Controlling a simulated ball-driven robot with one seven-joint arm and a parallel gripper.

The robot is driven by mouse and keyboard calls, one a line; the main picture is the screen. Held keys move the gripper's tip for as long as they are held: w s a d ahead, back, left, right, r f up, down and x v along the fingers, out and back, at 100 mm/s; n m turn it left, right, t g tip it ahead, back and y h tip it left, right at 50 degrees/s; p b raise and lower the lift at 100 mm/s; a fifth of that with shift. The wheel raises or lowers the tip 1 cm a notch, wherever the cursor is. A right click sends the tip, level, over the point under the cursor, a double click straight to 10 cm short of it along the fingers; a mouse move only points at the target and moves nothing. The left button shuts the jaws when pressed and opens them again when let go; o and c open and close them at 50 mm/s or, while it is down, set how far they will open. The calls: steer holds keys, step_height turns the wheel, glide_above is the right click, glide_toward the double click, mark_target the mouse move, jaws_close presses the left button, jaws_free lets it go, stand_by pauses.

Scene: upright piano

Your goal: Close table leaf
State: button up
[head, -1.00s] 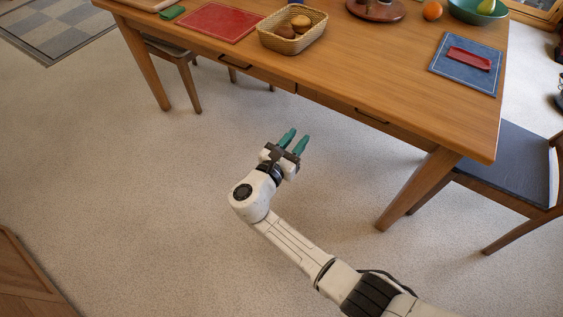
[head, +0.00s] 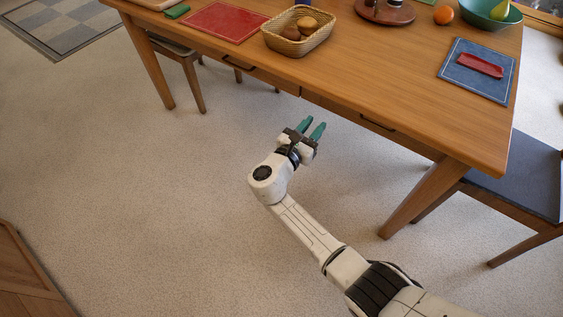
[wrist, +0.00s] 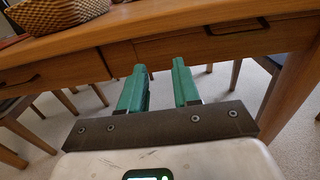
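The wooden table (head: 400,105) stands across the upper part of the head view, with two drawers and dark handles along its near side. I cannot make out a separate leaf on it. My gripper (head: 312,127) has green fingers, which are apart with nothing between them. It is in front of the table's near side, apart from it, close to the gap between the drawers. In the wrist view the fingers (wrist: 160,85) point toward the drawer front (wrist: 190,45), below the tabletop edge (wrist: 150,20). The table's far side is cut off.
A chair (head: 525,175) stands at the right. Carpet (head: 130,200) is clear at left.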

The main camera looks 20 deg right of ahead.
steer(key=v, duration=1.5)
steer(key=shift+b, duration=0.4)
steer(key=shift+s+a, duration=0.1)
steer(key=s+d+f+m+g+y, duration=0.5)
steer(key=s+d+f+m, duration=0.15)
steer(key=s+m, duration=0.3)
steer(key=s+d+f+m+g+y, duration=0.45)
steer(key=s+d+m, duration=0.4)
steer(key=s, duration=0.25)
steer(key=s+r+m+y, duration=0.2)
steer(key=s+m+y, duration=0.3)
steer(key=s+m, duration=0.3)
step_height(320, 180, up, 14)
steer(key=s+p, duration=0.1)
steer(key=p, duration=1.2)
steer(key=shift+a, duration=0.35)
steer(key=shift+s+d, duration=0.15)
